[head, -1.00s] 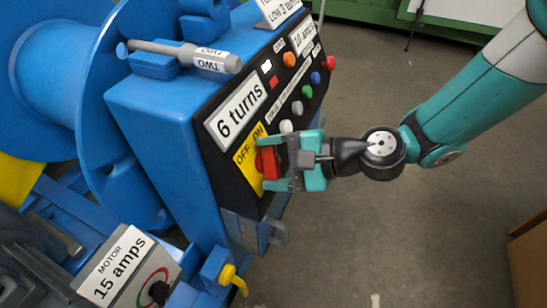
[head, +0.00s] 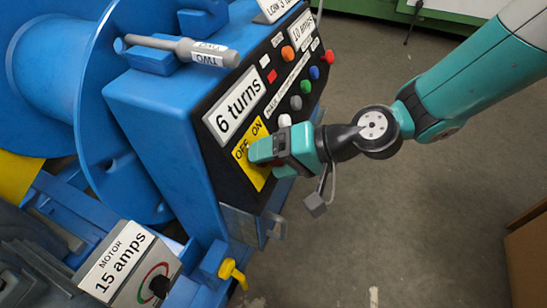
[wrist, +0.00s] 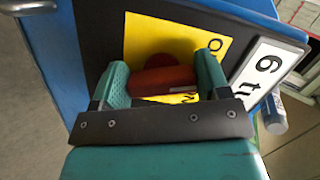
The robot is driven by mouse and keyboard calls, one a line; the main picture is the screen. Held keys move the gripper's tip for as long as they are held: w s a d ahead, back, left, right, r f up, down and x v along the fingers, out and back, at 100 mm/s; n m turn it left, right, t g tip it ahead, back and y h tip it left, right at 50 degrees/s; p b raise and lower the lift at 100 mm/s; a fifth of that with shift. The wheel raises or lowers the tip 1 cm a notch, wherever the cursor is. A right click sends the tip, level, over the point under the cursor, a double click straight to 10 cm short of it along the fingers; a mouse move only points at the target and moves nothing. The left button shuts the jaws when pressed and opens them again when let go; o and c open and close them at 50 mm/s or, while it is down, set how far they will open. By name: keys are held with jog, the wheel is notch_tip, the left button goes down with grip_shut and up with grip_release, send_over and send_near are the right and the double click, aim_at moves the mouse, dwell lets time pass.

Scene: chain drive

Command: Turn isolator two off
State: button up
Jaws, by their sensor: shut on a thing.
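The isolator is a red rotary handle on a yellow OFF/ON plate (head: 256,150) on the black front panel of the blue machine. In the wrist view the red handle (wrist: 162,80) lies between the two teal fingers of my gripper (wrist: 162,85), which are shut on it. The yellow plate (wrist: 140,35) shows behind it. In the head view my gripper (head: 262,152) is rolled over and its fingers reach the plate, hiding most of the handle. No "two" label is visible on this isolator itself.
A grey tool tagged TWO (head: 185,48) rests on top of the machine. Coloured buttons (head: 296,103) sit above the plate. A motor box marked 15 amps (head: 125,268) and a yellow hook-like part (head: 232,272) are below.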

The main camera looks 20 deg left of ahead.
jog(key=shift+f+n+h+b, duration=0.15)
jog(key=shift+n+h+b, duration=0.3)
jog(key=shift+n, duration=1.65)
jog(key=shift+d+t, duration=0.1)
jog(key=shift+t, duration=0.2)
jog(key=o, duration=0.9)
jog(key=shift+o, duration=0.2)
jog(key=p+v, duration=0.2)
jog(key=v, duration=1.5)
jog(key=shift+d, duration=0.25)
jog(key=shift+w, duration=0.1)
